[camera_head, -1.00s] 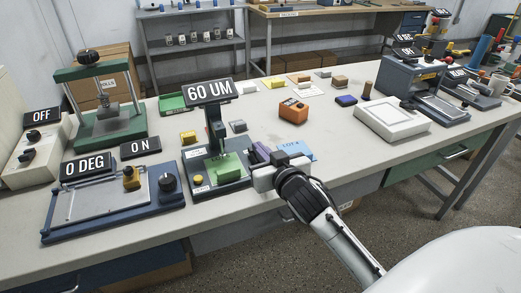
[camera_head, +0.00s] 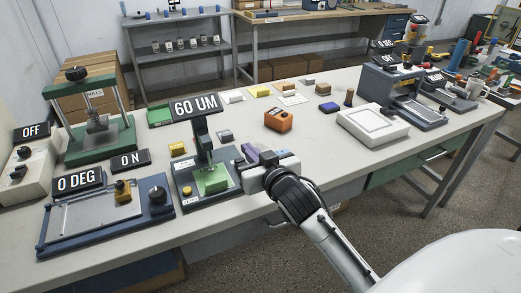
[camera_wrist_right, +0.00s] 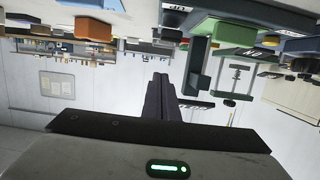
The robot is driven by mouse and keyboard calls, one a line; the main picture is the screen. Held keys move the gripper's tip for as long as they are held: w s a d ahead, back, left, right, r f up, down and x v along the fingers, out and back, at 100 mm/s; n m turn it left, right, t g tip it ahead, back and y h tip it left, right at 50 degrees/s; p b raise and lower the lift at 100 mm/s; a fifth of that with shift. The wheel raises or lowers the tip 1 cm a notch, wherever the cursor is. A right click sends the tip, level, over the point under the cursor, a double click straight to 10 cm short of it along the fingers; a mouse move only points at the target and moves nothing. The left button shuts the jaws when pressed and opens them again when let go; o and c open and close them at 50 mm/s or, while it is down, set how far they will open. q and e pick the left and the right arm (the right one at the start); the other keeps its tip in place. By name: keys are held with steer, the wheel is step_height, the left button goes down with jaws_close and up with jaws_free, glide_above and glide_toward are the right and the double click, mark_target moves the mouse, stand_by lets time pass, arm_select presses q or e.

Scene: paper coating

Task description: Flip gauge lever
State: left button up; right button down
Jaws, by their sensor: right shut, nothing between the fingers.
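The gauge (camera_head: 191,181) stands near the table's front edge, with a dark base, a black upright, a green pad (camera_head: 211,180) and a "60 UM" sign (camera_head: 195,105). My right gripper (camera_head: 248,154) is just right of the gauge, level with its upright. Its dark purple fingers are closed together and empty; they also show in the right wrist view (camera_wrist_right: 159,98). I cannot tell whether they touch the gauge. I cannot make out the gauge's lever clearly. My left gripper is out of view.
Left of the gauge is a blue coating board (camera_head: 75,238) with a "0 DEG" sign. A green press (camera_head: 125,140) stands behind it. An orange block (camera_head: 278,121) and a white plate device (camera_head: 373,127) lie to the right. Bare table surrounds the orange block.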

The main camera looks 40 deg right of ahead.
steer(key=r+v, duration=0.1)
steer(key=v, duration=0.6)
steer(key=shift+w+r, duration=0.15)
steer(key=shift+r, duration=0.1)
